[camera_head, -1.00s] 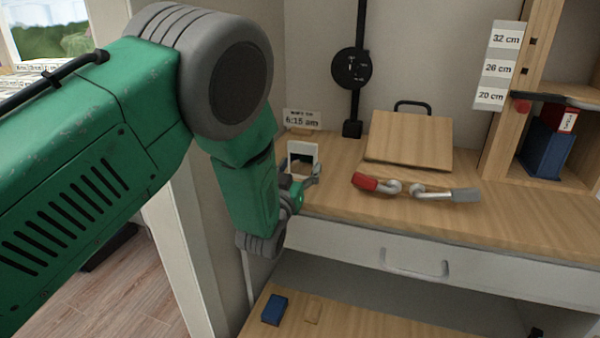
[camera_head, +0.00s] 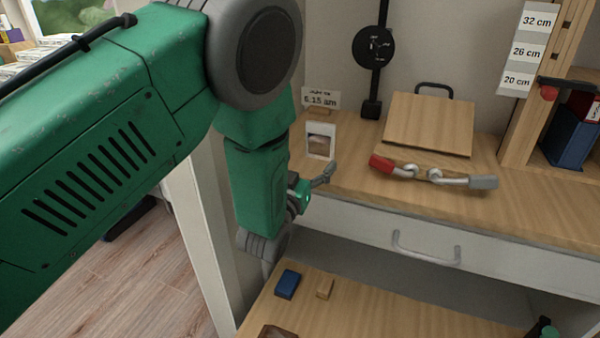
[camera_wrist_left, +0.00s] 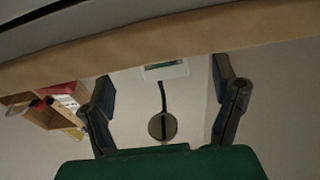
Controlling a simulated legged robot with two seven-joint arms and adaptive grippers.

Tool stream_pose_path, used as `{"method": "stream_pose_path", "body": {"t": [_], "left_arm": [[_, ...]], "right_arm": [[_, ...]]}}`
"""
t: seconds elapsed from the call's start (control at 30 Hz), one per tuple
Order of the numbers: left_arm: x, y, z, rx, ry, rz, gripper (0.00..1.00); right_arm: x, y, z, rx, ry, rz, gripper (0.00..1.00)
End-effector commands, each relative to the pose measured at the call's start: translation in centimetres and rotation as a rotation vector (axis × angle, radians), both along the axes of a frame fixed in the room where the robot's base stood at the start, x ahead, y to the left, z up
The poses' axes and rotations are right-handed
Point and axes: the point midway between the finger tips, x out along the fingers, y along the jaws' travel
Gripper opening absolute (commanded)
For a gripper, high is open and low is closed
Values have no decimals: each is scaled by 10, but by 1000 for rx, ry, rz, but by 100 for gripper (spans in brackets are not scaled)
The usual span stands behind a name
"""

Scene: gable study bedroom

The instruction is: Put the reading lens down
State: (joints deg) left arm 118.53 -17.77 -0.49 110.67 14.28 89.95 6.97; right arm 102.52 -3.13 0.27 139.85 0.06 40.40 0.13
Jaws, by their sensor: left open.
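A small white upright frame with a window in it (camera_head: 320,141) stands on the left end of the desk; it looks like the reading lens, though I cannot be sure. A white frame with a dark greenish window (camera_wrist_left: 165,71) also shows beyond the fingers in the left wrist view. A small dark and green part at the bottom right edge may be my right gripper (camera_head: 545,328), mostly cut off.
A shelf with binders (camera_head: 570,135) stands right. Below the drawer (camera_head: 425,235), a lower surface holds a blue block (camera_head: 288,284) and a wooden block (camera_head: 325,288).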

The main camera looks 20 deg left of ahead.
Motion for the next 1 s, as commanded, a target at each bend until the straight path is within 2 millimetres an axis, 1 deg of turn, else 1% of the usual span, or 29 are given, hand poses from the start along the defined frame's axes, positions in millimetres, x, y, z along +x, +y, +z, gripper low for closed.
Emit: {"method": "stream_pose_path", "body": {"t": [0.03,0.1,0.2,0.3,0.43,0.6,0.67,0.73,0.77,0.83,0.87,0.9,0.97,1.0], "left_arm": [[-12,0,-1,0,5,-1,81],[-25,1,-3,0,5,0,81],[-42,2,-6,0,4,0,81],[-54,2,-8,-1,3,0,81],[-61,2,-9,-1,1,0,81],[-62,2,-10,-1,1,0,81],[-64,4,-16,2,25,3,81],[-70,11,-36,7,105,13,81],[-75,15,-50,13,161,17,81],[-95,29,-93,26,336,33,81],[-109,35,-115,31,429,40,81],[-130,44,-143,41,559,47,81],[-171,56,-184,53,760,53,81],[-201,62,-207,59,892,55,81]], "right_arm": [[0,0,5,0,0,0,32],[0,0,8,0,0,0,32],[0,0,10,0,0,0,32],[0,0,12,0,0,0,32],[0,0,13,0,0,0,32],[0,0,13,0,0,0,32],[0,0,13,0,0,0,32],[0,0,13,0,0,0,32],[0,0,13,0,0,0,32],[0,0,13,0,0,0,32],[0,0,13,0,0,0,32],[0,0,13,0,0,0,32],[0,0,13,0,0,0,32],[0,0,13,0,0,0,32]]}}
